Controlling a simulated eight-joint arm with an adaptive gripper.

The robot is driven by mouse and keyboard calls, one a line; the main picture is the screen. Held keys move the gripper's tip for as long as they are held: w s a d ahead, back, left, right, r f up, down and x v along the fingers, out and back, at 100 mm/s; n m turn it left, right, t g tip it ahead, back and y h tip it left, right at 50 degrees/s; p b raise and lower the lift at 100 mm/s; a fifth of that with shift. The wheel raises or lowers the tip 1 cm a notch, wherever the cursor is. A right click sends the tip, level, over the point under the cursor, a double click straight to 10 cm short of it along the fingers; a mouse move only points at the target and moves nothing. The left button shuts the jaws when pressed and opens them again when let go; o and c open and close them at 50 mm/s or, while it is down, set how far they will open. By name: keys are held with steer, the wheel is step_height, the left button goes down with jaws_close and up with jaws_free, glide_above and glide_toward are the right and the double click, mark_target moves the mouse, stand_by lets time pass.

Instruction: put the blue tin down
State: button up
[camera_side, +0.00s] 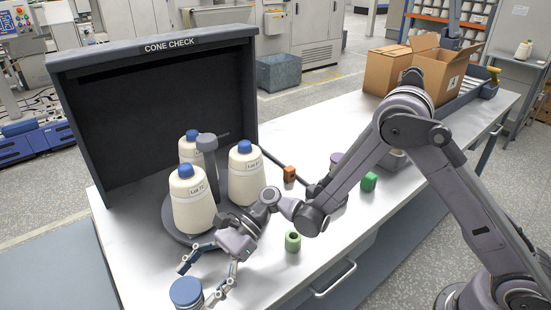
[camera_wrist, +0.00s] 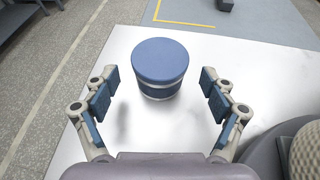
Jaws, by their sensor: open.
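The blue tin (camera_side: 186,293) stands upright at the near left corner of the table, partly cut off by the bottom edge of the side view. In the wrist view the blue tin (camera_wrist: 160,68) has a flat blue lid and a pale band, and stands on the white table top. My gripper (camera_side: 207,277) is open beside the tin. In the wrist view my gripper (camera_wrist: 160,93) has its blue finger pads spread wide on either side, with clear gaps to the tin. Nothing is held.
A dark cone check booth (camera_side: 155,50) stands at the back left. Cones with blue tops (camera_side: 192,203) stand on a round dark base close to my gripper.

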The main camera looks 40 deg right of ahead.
mark_target(195, 286)
steer(key=shift+x, duration=1.7)
steer(key=c, duration=1.5)
steer(key=shift+o, duration=0.2)
steer(key=shift+r, duration=0.1)
